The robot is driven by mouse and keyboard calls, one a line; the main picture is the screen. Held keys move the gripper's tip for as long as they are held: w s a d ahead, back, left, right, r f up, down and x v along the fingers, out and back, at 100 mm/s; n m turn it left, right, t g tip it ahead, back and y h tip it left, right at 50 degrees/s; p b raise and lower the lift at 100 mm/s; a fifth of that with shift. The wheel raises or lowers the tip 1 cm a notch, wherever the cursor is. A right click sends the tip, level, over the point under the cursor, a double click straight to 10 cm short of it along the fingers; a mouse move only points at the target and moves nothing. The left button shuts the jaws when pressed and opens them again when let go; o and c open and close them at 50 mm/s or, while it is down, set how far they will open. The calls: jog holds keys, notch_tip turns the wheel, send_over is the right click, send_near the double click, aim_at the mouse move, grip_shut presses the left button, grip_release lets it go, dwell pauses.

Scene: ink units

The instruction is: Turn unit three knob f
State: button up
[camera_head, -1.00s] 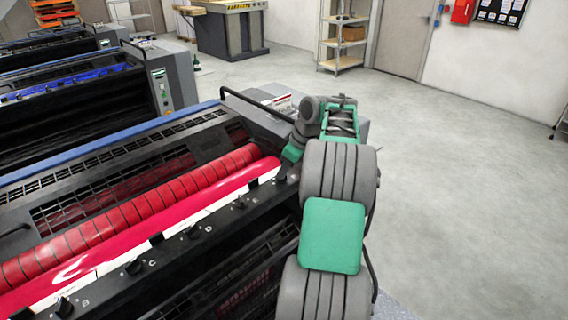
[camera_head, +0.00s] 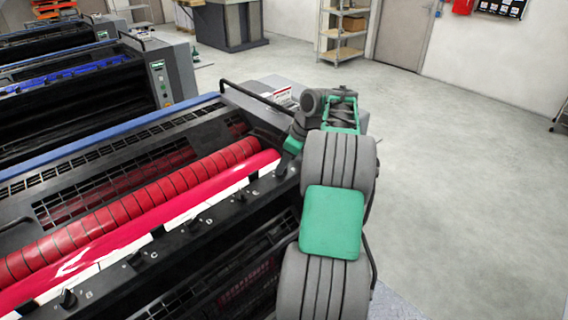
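Unit three is the near press with a red ink roller (camera_head: 130,212) and a dark rail (camera_head: 215,213) along its front. Black knobs sit on the rail with white letters: knob B (camera_head: 68,297), knob C (camera_head: 135,258), knob D (camera_head: 191,224) and knob E (camera_head: 240,195). Knob f and its letter cannot be made out; the spot past E lies at my gripper. My gripper (camera_head: 283,168) points down at the rail's far right end, just beyond knob E. Its fingers are small and dark here, and I cannot tell whether they touch a knob.
A black handrail (camera_head: 250,98) and a grey end housing stand just behind my gripper. Other press units (camera_head: 170,75) are at the upper left. Open grey floor (camera_head: 460,170) lies to the right, with a shelf rack (camera_head: 342,35) at the back.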

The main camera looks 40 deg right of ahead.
jog(key=shift+r, duration=0.1)
jog(key=p+v, duration=0.2)
jog(key=v, duration=0.5)
jog(key=shift+s+r, duration=0.15)
jog(key=shift+r, duration=0.1)
jog(key=shift+d, duration=0.1)
